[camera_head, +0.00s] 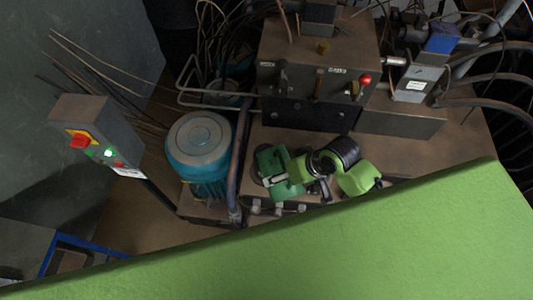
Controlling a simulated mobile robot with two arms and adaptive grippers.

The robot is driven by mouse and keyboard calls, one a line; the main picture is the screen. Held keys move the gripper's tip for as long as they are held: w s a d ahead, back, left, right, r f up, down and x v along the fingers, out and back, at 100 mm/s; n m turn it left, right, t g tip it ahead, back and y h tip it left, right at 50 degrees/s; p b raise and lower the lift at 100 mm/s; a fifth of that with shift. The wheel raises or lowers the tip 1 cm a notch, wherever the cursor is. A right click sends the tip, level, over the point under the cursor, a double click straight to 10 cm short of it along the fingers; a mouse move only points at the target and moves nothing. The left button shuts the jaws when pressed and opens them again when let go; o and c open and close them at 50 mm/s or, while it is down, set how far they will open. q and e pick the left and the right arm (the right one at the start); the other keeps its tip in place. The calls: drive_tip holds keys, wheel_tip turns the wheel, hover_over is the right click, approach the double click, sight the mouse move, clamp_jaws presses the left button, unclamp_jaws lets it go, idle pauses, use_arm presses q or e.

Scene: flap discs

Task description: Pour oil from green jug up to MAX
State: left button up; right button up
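A dark green object (272,160), which looks like the green jug, is in the middle of the head view, in front of the grey hydraulic block. It is partly covered, and I cannot see its spout or any oil. A lime-green and black jointed arm reaches it from the right, and what looks like my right gripper (297,178) is up against it. The fingers are too small and covered to tell whether they grip it. My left gripper is not in view. No MAX mark is readable.
A teal motor (200,147) stands left of the jug, with a grey pipe (236,165) between them. The hydraulic block (318,80) has levers and a red knob. A switch box (98,137) is at left. A large lime-green surface (330,250) hides the foreground.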

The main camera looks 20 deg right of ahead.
sight(286, 184)
drive_tip(key=shift+w+r, duration=0.1)
drive_tip(key=shift+r, duration=0.1)
idle(0.3)
drive_tip(key=f+b, duration=0.1)
drive_tip(key=s+f+t+b, duration=0.1)
drive_tip(key=shift+f+b, duration=0.3)
drive_tip(key=shift+f, duration=0.1)
drive_tip(key=shift+s+r+t+b, duration=0.1)
drive_tip(key=shift+t+b, duration=0.3)
drive_tip(key=shift+t, duration=0.2)
drive_tip(key=f+t+b, duration=0.1)
drive_tip(key=b, duration=0.1)
drive_tip(key=f+b, duration=0.1)
drive_tip(key=b, duration=0.1)
drive_tip(key=shift+s+n+t+y, duration=0.2)
drive_tip(key=shift+n+t+y, duration=0.1)
drive_tip(key=shift+t+y, duration=0.1)
drive_tip(key=shift+r+t, duration=0.3)
drive_tip(key=shift+r, duration=0.35)
drive_tip(key=shift+w+r+p, duration=0.1)
drive_tip(key=shift+w+p, duration=0.15)
drive_tip(key=shift+p, duration=0.1)
